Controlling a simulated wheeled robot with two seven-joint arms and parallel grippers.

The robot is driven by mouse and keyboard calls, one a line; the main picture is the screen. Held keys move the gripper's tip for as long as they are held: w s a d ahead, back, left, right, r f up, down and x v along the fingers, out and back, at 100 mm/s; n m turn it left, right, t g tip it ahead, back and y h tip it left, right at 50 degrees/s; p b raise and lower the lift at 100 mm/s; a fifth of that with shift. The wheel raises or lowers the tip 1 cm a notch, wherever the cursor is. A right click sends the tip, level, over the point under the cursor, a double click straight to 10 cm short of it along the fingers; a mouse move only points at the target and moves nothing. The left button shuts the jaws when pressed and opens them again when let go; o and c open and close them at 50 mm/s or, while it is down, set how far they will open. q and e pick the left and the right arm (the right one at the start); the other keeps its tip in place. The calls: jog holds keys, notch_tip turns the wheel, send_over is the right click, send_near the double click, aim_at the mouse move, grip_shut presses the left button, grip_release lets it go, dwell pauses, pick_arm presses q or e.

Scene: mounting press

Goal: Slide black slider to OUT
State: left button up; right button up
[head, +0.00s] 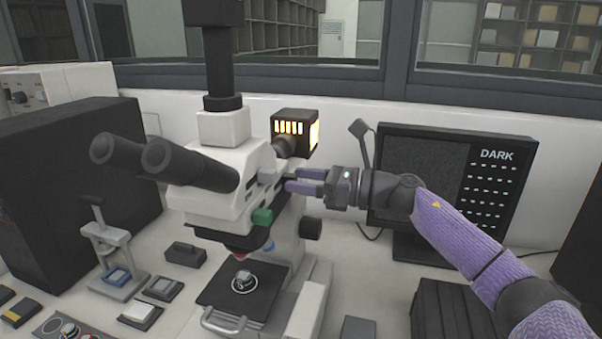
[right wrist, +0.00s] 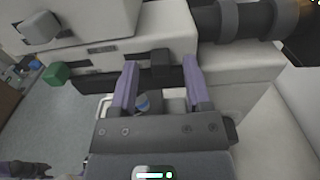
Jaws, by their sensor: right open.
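The black slider (right wrist: 161,63) is a small dark block on the right side of the white microscope (head: 225,190). In the right wrist view it shows between the two purple fingertips of my right gripper (right wrist: 160,68). The gripper is open, with a finger on each side of the slider; I cannot tell whether either touches it. In the head view my right gripper (head: 292,180) reaches in from the right to the microscope body, and the slider is hard to make out there.
A green block (head: 262,216) sticks out of the microscope nearby. A lit black lamp housing (head: 296,133) is behind. The monitor (head: 445,185) at right reads DARK. The eyepieces (head: 165,158) face front left. Small items lie on the bench at left.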

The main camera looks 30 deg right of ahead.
jog(key=shift+w+a, duration=0.2)
jog(key=shift+w, duration=0.05)
grip_shut()
dwell(1.4)
